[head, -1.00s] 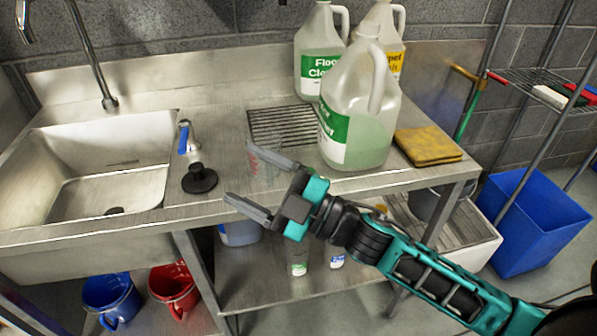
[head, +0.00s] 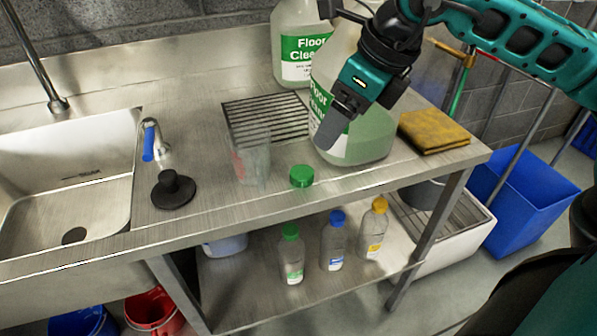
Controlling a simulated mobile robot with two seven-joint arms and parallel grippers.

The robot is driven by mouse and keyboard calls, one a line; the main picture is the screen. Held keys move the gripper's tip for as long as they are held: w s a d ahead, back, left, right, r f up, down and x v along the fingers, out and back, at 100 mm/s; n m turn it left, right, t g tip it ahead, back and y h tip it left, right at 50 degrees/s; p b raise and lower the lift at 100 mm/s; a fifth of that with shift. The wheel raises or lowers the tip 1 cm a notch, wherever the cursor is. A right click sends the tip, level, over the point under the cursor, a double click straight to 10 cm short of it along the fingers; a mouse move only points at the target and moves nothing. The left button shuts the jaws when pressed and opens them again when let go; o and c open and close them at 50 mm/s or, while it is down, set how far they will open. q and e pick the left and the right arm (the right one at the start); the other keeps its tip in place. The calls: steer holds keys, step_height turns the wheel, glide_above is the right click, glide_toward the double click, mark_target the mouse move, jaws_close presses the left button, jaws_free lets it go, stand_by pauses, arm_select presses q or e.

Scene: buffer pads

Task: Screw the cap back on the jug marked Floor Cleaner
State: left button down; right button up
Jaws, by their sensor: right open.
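A green screw cap (head: 302,176) lies on the steel counter near its front edge. Just behind and right of it stands a translucent jug (head: 362,148) with a green label, mostly covered by my arm; its mouth is hidden and its label is only partly readable. Another jug (head: 292,12) behind it carries a green label reading Floor Cleaner; its top is out of frame. My right gripper (head: 332,134) is open and empty, pointing down in front of the nearer jug, above and right of the cap. Whether it touches the jug I cannot tell. My left gripper is not in view.
A clear measuring cup (head: 252,160) stands left of the cap, by a drain grate (head: 265,118). A black plunger-like stopper (head: 173,190) is beside the sink (head: 85,170). Yellow cloths (head: 433,130) lie right of the jug. Small bottles (head: 333,243) stand on the lower shelf.

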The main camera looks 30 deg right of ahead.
steer(key=b, duration=0.1)
glide_toward(305, 173)
steer(key=shift+x, duration=1.25)
steer(key=shift+f, duration=0.35)
steer(key=shift+w+f, duration=0.15)
steer(key=shift+f, duration=0.2)
steer(key=x, duration=0.4)
steer(key=shift+w+a+f+b, duration=0.1)
steer(key=shift+w+b, duration=0.05)
steer(key=shift+b, duration=0.2)
